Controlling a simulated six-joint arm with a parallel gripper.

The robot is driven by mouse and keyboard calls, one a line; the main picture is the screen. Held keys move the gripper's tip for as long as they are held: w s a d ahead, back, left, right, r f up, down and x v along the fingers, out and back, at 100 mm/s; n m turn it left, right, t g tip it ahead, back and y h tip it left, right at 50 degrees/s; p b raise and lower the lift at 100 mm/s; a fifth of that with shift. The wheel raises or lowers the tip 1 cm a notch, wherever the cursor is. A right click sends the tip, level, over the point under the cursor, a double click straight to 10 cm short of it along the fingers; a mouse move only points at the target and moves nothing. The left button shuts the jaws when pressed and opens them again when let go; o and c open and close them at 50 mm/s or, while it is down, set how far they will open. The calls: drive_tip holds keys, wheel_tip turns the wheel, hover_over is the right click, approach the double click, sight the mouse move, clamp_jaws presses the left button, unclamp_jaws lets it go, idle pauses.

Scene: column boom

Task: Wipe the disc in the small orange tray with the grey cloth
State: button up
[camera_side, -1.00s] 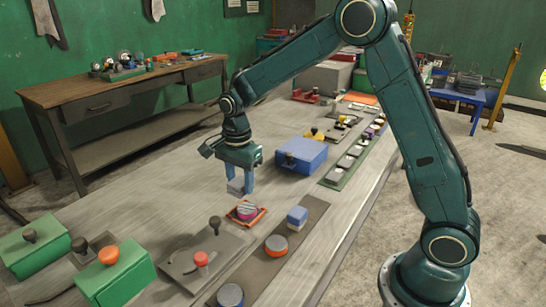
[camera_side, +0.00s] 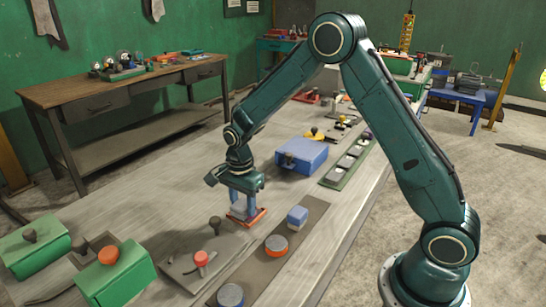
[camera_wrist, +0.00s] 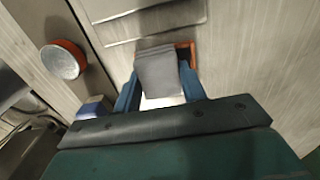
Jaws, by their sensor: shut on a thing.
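My gripper (camera_side: 241,207) is shut on the grey cloth (camera_wrist: 158,72), a folded block that sits between the two blue fingers in the wrist view. In the side view the gripper is low over the small orange tray (camera_side: 254,218), with the cloth down at the tray. The tray's orange edge also shows beside the cloth in the wrist view (camera_wrist: 193,50). The disc is hidden behind the cloth and fingers. I cannot tell whether the cloth touches it.
A grey plate with knobs (camera_side: 198,260) lies in front. A blue box (camera_side: 302,155) stands behind. Green boxes (camera_side: 115,272) stand at front left. The table left of the gripper is clear.

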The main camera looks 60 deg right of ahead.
drive_tip(key=shift+w+d+f, duration=0.1)
drive_tip(key=shift+w+d, duration=0.2)
drive_tip(key=shift+d, duration=0.55)
drive_tip(key=shift+w+d, duration=0.25)
drive_tip(key=shift+d, duration=0.55)
drive_tip(key=shift+w+d+f, duration=0.1)
drive_tip(key=shift+w+d, duration=0.2)
drive_tip(key=shift+d, duration=0.55)
drive_tip(key=shift+s+a, duration=0.3)
drive_tip(key=shift+a, duration=0.6)
drive_tip(key=shift+s+a, duration=0.3)
drive_tip(key=shift+a, duration=0.55)
drive_tip(key=shift+s+a, duration=0.3)
drive_tip(key=shift+a, duration=0.6)
drive_tip(key=shift+a+r, duration=0.1)
drive_tip(key=shift+r, duration=4.05)
